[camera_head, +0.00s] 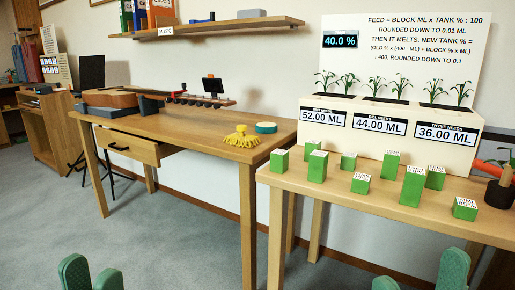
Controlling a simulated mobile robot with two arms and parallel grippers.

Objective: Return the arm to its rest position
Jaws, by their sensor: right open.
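My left gripper (92,275) shows at the bottom left edge as two green fingertips close together. The rest of it is below the frame, and I cannot tell whether it is open or shut. My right gripper (418,278) shows at the bottom right edge, its two green fingertips apart with carpet between them. It is open and empty, in front of the right table (330,200). The arms themselves are out of the picture.
Several green blocks (413,186) stand on the right table before a white planter (385,133) with labels. A screen (340,40) above reads 40.0 %. The left table (185,130) holds a yellow object (241,138) and a guitar-like body (110,98). Carpet (170,235) in front is clear.

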